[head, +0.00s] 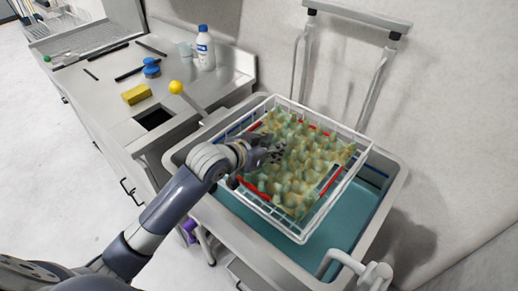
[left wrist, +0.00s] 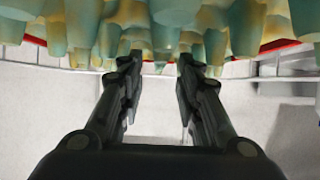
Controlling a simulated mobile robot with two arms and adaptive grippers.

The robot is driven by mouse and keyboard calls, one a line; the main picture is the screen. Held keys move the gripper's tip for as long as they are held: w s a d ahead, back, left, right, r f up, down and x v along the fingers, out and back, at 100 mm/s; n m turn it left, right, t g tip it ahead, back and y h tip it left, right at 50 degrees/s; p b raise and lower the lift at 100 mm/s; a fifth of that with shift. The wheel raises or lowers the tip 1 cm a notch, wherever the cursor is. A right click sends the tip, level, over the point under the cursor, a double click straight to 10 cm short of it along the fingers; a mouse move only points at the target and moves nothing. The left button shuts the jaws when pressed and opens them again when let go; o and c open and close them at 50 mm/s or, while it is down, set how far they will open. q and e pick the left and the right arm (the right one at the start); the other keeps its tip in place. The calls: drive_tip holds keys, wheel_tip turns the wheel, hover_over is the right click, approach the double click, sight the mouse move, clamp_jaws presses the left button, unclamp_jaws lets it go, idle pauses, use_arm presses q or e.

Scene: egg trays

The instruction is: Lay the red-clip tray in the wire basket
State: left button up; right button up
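The egg tray (head: 312,172) is mottled green and yellow, with red clip strips (head: 333,180) along its edges. In the head view it lies within the rim of the white wire basket (head: 335,209), roughly level. I cannot tell whether its underside rests on the basket floor. My left gripper (head: 277,152) is at the tray's left side, over the basket. In the left wrist view its two fingers (left wrist: 158,65) stand apart with a gap between them, and the tray's cups (left wrist: 180,12) hang close above and beyond the tips. My right gripper is not in view.
The basket sits over a teal-floored sink (head: 343,228) with a pale rim. A steel counter on the left holds a white bottle (head: 205,48), a yellow sponge (head: 136,94) and a yellow ball (head: 176,87). A wall stands behind. A white curved fitting (head: 345,260) is at front right.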

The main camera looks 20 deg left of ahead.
use_arm(q)
drive_tip(key=v, duration=0.7)
drive_tip(key=shift+s+a+r, duration=0.15)
drive_tip(key=shift+s, duration=0.15)
idle(0.4)
drive_tip(key=shift+c, duration=0.6)
